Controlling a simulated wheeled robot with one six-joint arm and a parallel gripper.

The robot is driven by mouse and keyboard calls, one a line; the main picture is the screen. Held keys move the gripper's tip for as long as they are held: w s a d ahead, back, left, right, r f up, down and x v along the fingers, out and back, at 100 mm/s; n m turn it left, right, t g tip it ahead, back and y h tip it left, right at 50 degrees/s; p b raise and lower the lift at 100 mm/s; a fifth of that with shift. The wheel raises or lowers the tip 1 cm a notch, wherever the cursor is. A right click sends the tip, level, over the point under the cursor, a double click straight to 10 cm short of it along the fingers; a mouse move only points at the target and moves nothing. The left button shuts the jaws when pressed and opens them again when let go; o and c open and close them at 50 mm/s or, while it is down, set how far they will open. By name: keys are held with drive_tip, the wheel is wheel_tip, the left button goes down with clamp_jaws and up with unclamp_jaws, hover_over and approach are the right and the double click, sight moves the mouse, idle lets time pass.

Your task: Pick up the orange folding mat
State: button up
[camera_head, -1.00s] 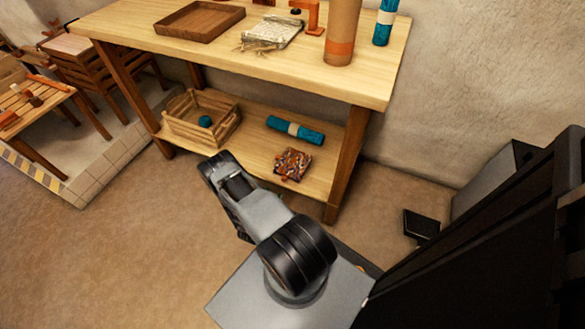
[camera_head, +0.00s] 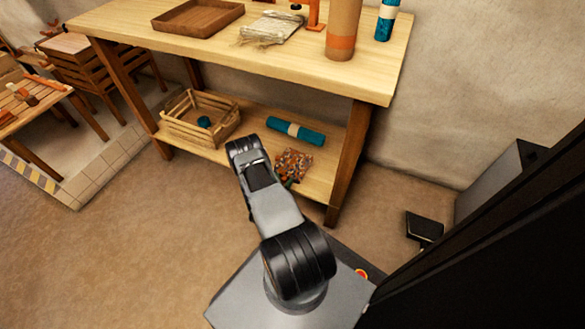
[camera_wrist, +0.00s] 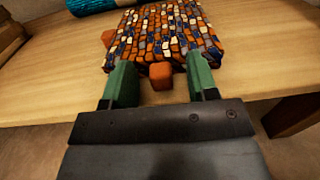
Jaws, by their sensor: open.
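The orange folding mat (camera_head: 293,165), patterned in orange, blue and white blocks, lies on the lower shelf of the wooden table. It fills the upper middle of the wrist view (camera_wrist: 165,35), with a small orange tab (camera_wrist: 161,76) at its near edge. My gripper (camera_wrist: 160,84) is open, its two green fingers at the mat's near edge with the tab between them. I cannot tell whether the fingers touch the mat.
A teal roll with a pale band (camera_head: 296,130) lies behind the mat. A wooden crate (camera_head: 201,118) with a teal ball stands on the shelf to the left. The tabletop (camera_head: 290,62) is above, and a table leg (camera_head: 347,165) is to the right.

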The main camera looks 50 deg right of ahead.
clamp_jaws()
idle(0.4)
drive_tip(key=shift+r, duration=0.1)
